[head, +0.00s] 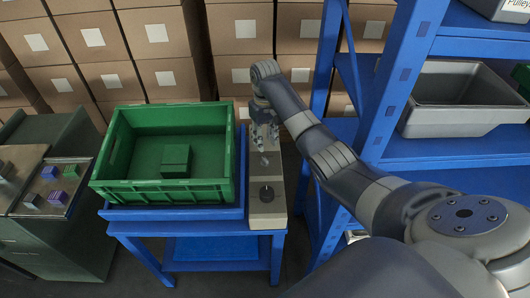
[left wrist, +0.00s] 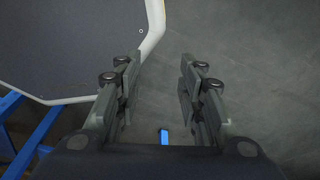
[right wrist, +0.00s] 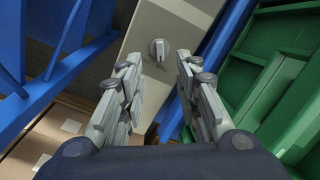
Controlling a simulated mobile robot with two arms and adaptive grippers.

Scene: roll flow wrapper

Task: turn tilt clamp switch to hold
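A narrow grey control box (head: 266,212) stands at the right of the green crate on the blue table. My left gripper (left wrist: 162,80) is open and empty above the floor.
The green crate (head: 160,193) with a green block (head: 175,160) sits close left of the box. A blue rack (head: 385,90) with a grey bin (head: 458,105) rises at the right. Cardboard boxes (head: 165,75) line the back. A cabinet (head: 30,215) stands at the left.

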